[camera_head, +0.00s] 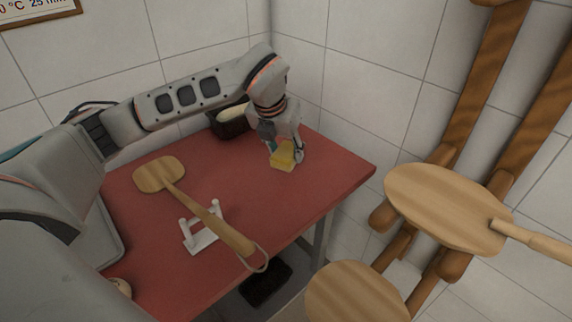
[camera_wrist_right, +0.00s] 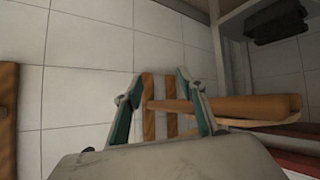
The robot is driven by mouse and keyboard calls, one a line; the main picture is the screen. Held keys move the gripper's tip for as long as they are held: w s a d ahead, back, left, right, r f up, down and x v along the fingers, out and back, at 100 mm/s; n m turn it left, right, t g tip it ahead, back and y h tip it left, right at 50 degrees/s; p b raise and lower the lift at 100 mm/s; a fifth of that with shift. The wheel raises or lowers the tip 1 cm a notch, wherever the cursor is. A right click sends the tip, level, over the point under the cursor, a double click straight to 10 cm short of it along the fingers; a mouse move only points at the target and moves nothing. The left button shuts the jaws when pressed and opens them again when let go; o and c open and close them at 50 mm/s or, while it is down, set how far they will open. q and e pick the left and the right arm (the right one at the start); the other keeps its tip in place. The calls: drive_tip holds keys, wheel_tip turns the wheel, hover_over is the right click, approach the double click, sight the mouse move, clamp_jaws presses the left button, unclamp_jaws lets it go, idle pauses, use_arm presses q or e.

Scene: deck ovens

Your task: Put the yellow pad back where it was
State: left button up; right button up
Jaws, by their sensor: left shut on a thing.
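The yellow pad (camera_head: 283,157) is at the back right part of the red table (camera_head: 340,178), under my left gripper (camera_head: 285,150). My left gripper is shut on the pad, with its fingers pointing down. I cannot tell whether the pad touches the table top.
A dark basket (camera_head: 232,127) with a pale thing in it stands behind the left gripper. A wooden peel (camera_head: 160,175) lies across a white stand (camera_head: 203,239) on the table. More wooden peels (camera_head: 440,208) hang on a wooden rack at right. The table's right front is clear.

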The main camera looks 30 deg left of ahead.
use_arm(q)
drive_tip(key=shift+f, duration=0.5)
wheel_tip(320, 180, down, 4)
drive_tip(key=shift+r+b, duration=0.15)
drive_tip(key=shift+b, duration=0.15)
drive_tip(key=shift+r, duration=0.1)
drive_tip(key=o, duration=1)
